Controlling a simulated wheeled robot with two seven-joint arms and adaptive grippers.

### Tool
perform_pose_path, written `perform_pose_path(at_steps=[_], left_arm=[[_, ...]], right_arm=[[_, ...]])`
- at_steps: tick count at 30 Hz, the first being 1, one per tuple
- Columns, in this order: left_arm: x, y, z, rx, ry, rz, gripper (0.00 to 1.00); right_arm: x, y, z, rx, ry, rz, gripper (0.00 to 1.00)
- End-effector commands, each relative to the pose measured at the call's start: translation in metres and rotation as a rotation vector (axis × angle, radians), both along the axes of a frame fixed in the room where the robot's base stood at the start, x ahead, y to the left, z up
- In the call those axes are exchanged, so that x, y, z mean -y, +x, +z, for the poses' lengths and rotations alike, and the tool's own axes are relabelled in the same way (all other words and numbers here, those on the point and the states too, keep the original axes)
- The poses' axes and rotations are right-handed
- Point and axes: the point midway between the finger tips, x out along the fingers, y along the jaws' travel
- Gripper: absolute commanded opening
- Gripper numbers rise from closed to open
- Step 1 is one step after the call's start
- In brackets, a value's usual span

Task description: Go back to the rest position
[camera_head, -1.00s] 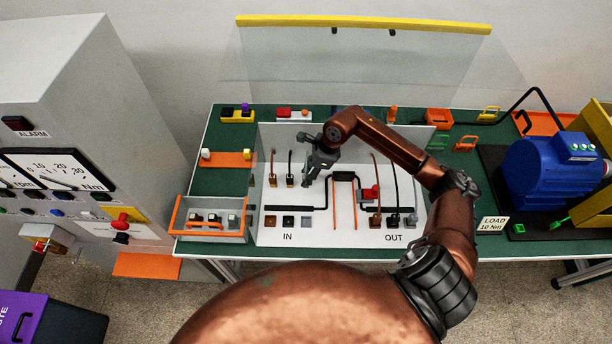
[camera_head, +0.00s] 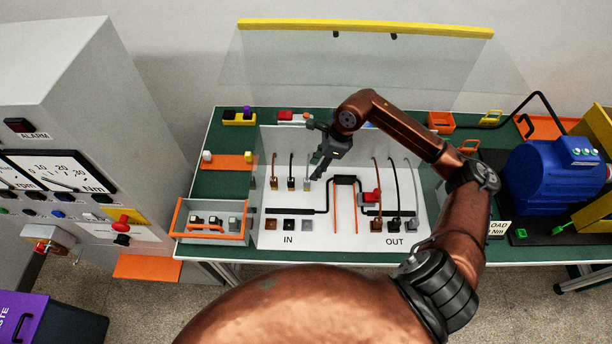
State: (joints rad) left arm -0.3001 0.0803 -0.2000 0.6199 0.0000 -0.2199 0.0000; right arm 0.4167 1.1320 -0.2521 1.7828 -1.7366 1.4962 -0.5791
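My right gripper (camera_head: 318,172) is dark grey. My brown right arm arches in from the lower right, across the OUT side of the board. My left gripper is not in view.
A clear panel with a yellow top edge (camera_head: 365,28) stands behind the board. The grey cabinet (camera_head: 75,90) is at left, with an orange-handled tray (camera_head: 212,237) beside the board. A blue motor (camera_head: 548,175) is at right. A purple bin (camera_head: 22,315) stands on the floor.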

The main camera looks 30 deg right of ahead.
Motion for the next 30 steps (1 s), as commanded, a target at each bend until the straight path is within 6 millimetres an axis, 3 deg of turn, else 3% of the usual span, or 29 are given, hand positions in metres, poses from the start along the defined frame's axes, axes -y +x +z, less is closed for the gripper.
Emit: perform_pose_path(at_steps=[11, 19, 30], left_arm=[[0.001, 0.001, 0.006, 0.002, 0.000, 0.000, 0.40], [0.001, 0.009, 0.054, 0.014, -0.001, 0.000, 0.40], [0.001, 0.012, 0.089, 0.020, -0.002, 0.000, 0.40]], right_arm=[[0.002, -0.001, 0.010, 0.002, 0.000, -0.003, 0.37], [0.002, -0.002, 0.063, 0.013, 0.000, -0.003, 0.37], [0.001, -0.002, 0.101, 0.018, 0.000, -0.002, 0.37]])
